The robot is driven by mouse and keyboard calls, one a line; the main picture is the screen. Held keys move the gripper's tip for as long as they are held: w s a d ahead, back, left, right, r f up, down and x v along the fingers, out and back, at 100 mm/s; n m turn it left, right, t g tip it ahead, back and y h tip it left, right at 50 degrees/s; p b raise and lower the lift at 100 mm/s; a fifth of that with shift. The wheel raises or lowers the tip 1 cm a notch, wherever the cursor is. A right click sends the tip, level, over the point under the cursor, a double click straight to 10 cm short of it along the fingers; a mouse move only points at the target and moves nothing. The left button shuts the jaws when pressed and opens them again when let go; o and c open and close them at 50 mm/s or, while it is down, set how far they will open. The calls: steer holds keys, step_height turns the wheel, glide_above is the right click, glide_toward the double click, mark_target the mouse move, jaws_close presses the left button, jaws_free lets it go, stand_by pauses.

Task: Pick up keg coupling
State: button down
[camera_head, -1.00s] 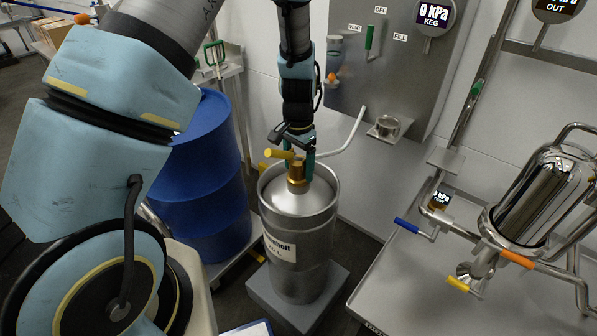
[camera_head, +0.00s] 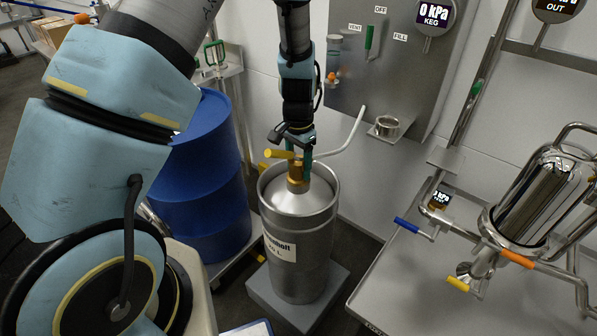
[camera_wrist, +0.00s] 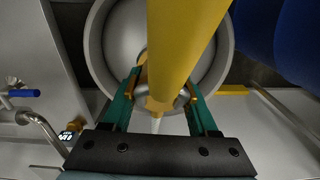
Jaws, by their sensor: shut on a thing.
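The keg coupling (camera_head: 295,175) is a brass body with a yellow handle that points left in the head view. It sits at the top centre of a silver keg (camera_head: 298,240), which stands upright on a grey platform. My gripper (camera_head: 302,165) reaches down from above and is shut on the coupling. In the wrist view, the green fingers of my gripper (camera_wrist: 160,97) lie on both sides of the coupling (camera_wrist: 160,103). Its yellow handle crosses the picture there and hides part of the body. I cannot tell whether the coupling touches the keg's neck.
A blue drum (camera_head: 205,180) stands left of the keg. A wall panel (camera_head: 385,60) with valve labels, a small cup holder (camera_head: 388,128) and a white hose (camera_head: 345,138) is behind. A steel bench (camera_head: 400,285) with a shiny tank (camera_head: 540,195) is at the right.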

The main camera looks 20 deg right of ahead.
steer(key=shift+r, duration=0.1)
step_height(320, 180, up, 10)
steer(key=shift+f+b, duration=0.25)
steer(key=shift+b, duration=0.05)
steer(key=shift+r+n+p, duration=0.4)
steer(key=shift+n+p, duration=0.25)
steer(key=shift+n, duration=0.55)
steer(key=shift+f+n, duration=0.2)
steer(key=shift+n, duration=0.3)
steer(key=shift+r+n+p, duration=0.2)
steer(key=shift+n+p, duration=0.55)
steer(key=shift+n, duration=0.05)
steer(key=shift+f+n+p, duration=0.2)
steer(key=shift+n+p, duration=0.2)
steer(key=shift+n, duration=0.6)
